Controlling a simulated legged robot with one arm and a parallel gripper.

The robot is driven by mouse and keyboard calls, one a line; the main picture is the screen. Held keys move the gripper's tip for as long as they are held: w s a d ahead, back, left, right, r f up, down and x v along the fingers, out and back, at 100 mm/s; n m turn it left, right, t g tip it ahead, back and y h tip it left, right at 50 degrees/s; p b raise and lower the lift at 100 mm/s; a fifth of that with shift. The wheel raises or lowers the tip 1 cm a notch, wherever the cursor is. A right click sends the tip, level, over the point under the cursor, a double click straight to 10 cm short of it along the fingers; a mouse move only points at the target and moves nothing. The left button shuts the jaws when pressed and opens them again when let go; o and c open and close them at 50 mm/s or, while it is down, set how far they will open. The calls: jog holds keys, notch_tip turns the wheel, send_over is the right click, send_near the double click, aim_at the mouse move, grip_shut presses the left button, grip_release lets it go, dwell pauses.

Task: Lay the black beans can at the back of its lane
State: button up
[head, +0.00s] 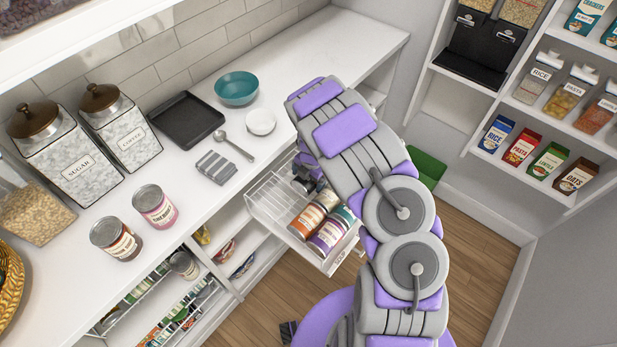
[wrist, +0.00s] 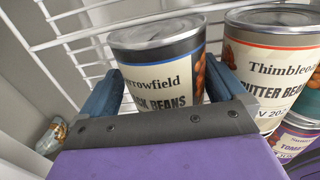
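In the head view my gripper (head: 305,181) is over the white wire pull-out basket (head: 268,208), and my arm mostly hides the black beans can there. The orange-labelled butter beans can (wrist: 275,55) is just right of it and also lies in the basket in the head view (head: 307,221).
A purple-labelled can (head: 326,240) and a teal one lie beside the butter beans can. The basket's wire wall (wrist: 80,40) is close behind the black beans can. The white counter (head: 185,185) above holds two upright cans, canisters and a tray. Shelves stand at right.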

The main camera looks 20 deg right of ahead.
jog(key=shift+s+d, duration=0.1)
jog(key=shift+d, duration=0.15)
jog(key=shift+r, duration=0.15)
dwell(0.3)
jog(key=shift+a+r+p, duration=0.1)
jog(key=shift+r+p, duration=0.35)
jog(key=shift+r, duration=0.15)
jog(key=shift+r+p, duration=2.65)
jog(key=shift+r, duration=1.7)
jog(key=shift+f, duration=0.1)
